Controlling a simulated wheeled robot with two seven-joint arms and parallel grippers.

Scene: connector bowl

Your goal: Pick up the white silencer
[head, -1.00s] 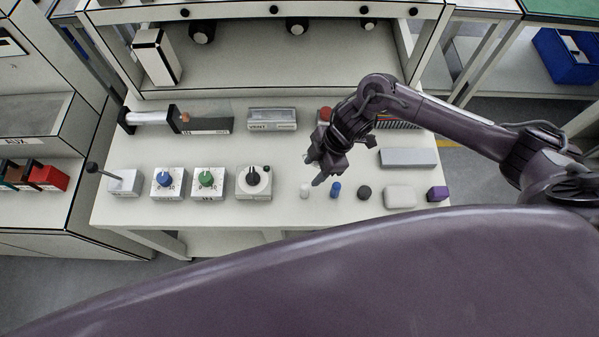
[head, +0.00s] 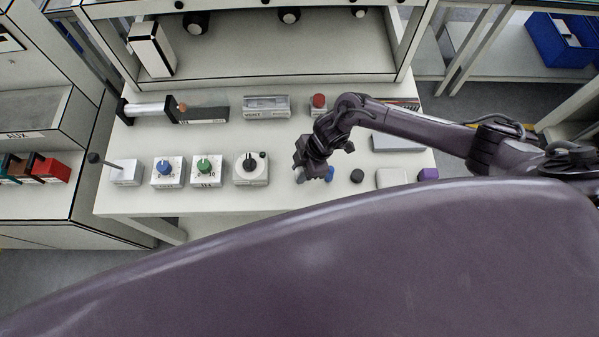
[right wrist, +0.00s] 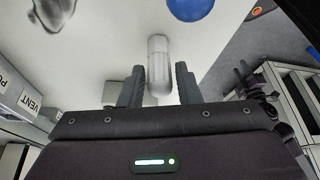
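The white silencer (right wrist: 158,62) is a small pale cylinder with a rounded end. In the right wrist view it lies between the two dark fingers of my right gripper (right wrist: 159,84), with a gap on each side. In the head view only a sliver of the silencer (head: 299,176) shows beside my right gripper (head: 311,173), which hides the rest. The right gripper is open and low over the bench's front row. My left gripper is not in view.
A blue piece (head: 330,174) is close to the right of the gripper, then a black piece (head: 357,176), a white block (head: 392,178) and a purple block (head: 428,174). A box with a black knob (head: 250,170) stands to the left. A red button (head: 319,101) is behind.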

